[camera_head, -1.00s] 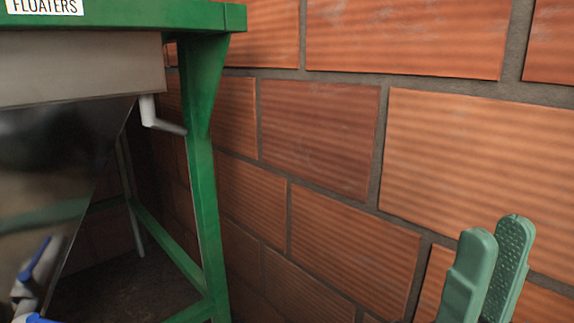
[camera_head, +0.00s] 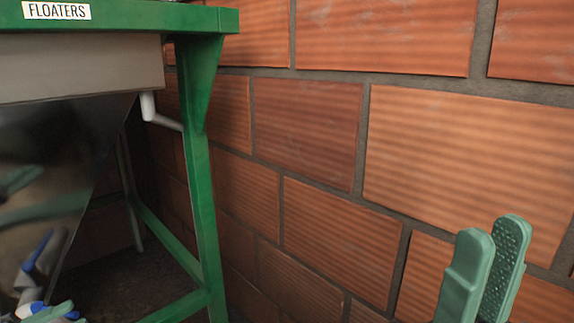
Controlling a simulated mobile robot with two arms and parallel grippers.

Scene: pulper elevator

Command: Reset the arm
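My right gripper (camera_head: 487,265) is at the lower right in the head view, in front of the brick wall. Its two green fingers point up, and the dotted inner face of the far finger shows, with nothing between the fingers. At the bottom left edge, a small green part (camera_head: 50,312) with blue and white pieces shows, which seems to be my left gripper. It is mostly cut off by the frame, so its opening is hidden.
A green steel frame (camera_head: 204,180) with a "FLOATERS" label (camera_head: 56,11) stands at left. It carries a shiny metal hopper (camera_head: 60,150) and a thin white pipe (camera_head: 150,108). A brick wall (camera_head: 330,220) fills the middle and right.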

